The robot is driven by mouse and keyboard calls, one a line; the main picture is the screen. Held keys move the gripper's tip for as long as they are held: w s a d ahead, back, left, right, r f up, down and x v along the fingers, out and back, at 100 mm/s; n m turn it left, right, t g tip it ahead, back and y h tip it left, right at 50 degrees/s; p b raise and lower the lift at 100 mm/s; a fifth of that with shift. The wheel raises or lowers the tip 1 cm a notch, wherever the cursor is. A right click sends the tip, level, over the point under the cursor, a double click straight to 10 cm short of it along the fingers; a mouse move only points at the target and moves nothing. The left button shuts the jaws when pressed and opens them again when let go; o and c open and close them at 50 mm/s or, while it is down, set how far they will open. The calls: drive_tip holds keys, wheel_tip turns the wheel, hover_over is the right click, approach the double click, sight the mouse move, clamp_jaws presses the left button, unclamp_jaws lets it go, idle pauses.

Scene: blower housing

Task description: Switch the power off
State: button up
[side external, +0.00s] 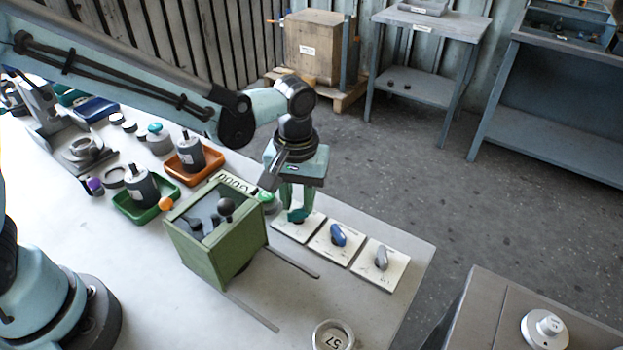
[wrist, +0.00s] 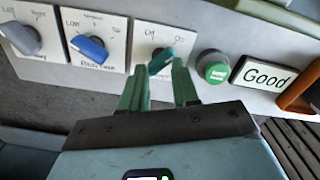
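A white switch plate (wrist: 143,36) carries a teal-green knob (wrist: 161,60), turned diagonally, with markings too blurred to read surely. In the side external view the same plate (side external: 283,232) lies on the table under my gripper (side external: 297,205). My gripper points down with its two green fingers apart. In the wrist view the fingertips of my gripper (wrist: 159,67) stand on either side of the teal knob. I cannot tell whether either finger touches it. Nothing is lifted.
Beside it are plates with a blue knob (side external: 338,235) and a grey knob (side external: 381,258). A round green button (wrist: 214,67) and a "Good" sign (wrist: 265,77) are on the other side. A green box (side external: 216,240) stands close by; the table front is mostly clear.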

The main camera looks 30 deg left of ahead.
sight(298, 214)
drive_tip(key=m, duration=0.2)
drive_tip(key=f+m, duration=0.1)
drive_tip(key=m, duration=0.8)
drive_tip(key=shift+s+f, duration=0.1)
drive_tip(key=shift+f, duration=0.65)
